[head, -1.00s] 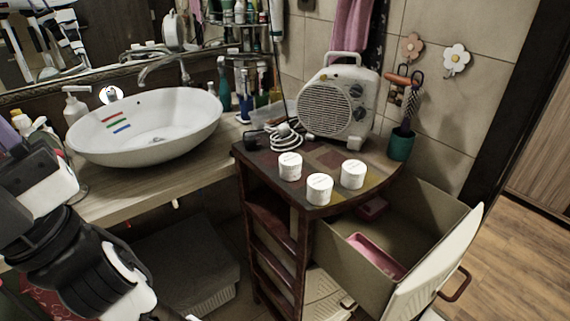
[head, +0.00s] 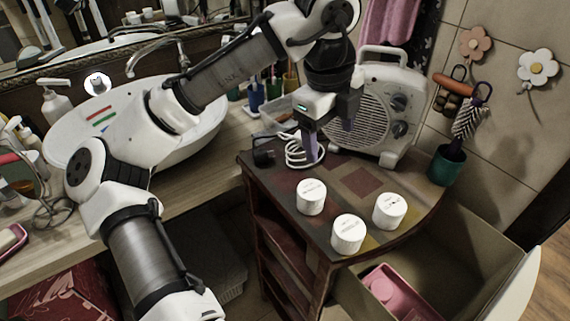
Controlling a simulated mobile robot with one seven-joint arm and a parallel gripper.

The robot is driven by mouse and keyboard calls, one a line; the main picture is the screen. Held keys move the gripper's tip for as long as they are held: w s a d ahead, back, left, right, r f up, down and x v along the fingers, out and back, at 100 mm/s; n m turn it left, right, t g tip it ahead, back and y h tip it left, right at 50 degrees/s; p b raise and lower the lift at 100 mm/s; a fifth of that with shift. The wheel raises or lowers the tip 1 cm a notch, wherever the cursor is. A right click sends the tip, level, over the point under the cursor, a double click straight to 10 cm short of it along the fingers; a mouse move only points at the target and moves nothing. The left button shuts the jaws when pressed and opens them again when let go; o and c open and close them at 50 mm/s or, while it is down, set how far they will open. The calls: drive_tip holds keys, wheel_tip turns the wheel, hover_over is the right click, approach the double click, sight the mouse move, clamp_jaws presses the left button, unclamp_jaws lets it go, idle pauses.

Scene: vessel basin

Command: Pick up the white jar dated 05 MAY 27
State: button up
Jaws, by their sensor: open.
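Three white jars stand upright on the dark wooden cabinet top (head: 290,172). One jar (head: 311,198) is at the back left, one jar (head: 348,235) is at the front, and one jar (head: 389,211) is at the right. Their lids carry small dark print that is too small to read, so I cannot tell which is dated 05 MAY 27. My gripper (head: 328,150) is open and empty, fingers pointing down. In the picture it is above and behind the jars, in front of the heater, apart from all three jars.
A white fan heater (head: 388,110) and a coiled white cord (head: 302,150) are behind the jars. A green cup (head: 445,165) holds an umbrella-like item at right. An open drawer (head: 480,245) with a pink tray (head: 395,290) juts out below. The basin (head: 205,125) is at left.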

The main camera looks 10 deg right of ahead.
drive_tip(key=a+f+y, duration=0.1)
drive_tip(key=a+y, duration=0.1)
hover_over(312, 189)
drive_tip(key=shift+g, duration=0.4)
wheel_tip(312, 189, down, 7)
drive_tip(key=shift+w+f+p, duration=0.1)
drive_tip(key=shift+p, duration=0.35)
drive_tip(key=shift+m, duration=0.3)
drive_tip(key=shift+f+p, duration=0.85)
drive_tip(key=shift+f, duration=2.35)
drive_tip(key=c, duration=1.1)
drive_tip(key=shift+r, duration=0.1)
